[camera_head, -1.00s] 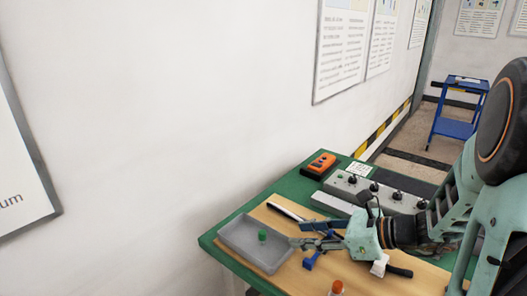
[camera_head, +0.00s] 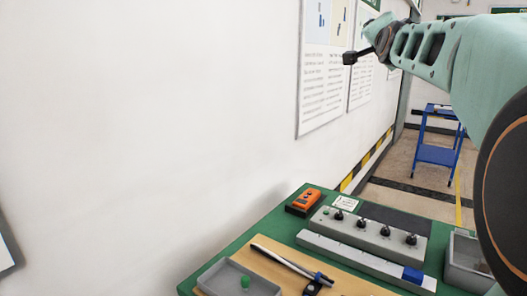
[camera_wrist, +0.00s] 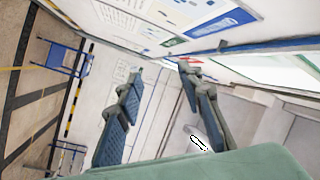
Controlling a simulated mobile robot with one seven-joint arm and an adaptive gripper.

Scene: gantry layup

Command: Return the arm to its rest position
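My arm (camera_head: 470,50) is raised high above the workbench, reaching in from the right edge of the head view, with its wrist end near the top beside the wall posters. In the wrist view my gripper (camera_wrist: 160,77) has its two blue-padded fingers spread well apart with nothing between them. The fingers face the wall, posters and open room, away from the bench. In the head view I cannot make out the fingertips.
The green bench (camera_head: 235,252) holds a grey tray (camera_head: 210,277) with a green piece (camera_head: 245,281), an orange device (camera_head: 303,201) and a knobbed control box (camera_head: 370,236). A blue cart (camera_head: 436,154) stands on the floor behind. The wall (camera_head: 150,130) is close on the left.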

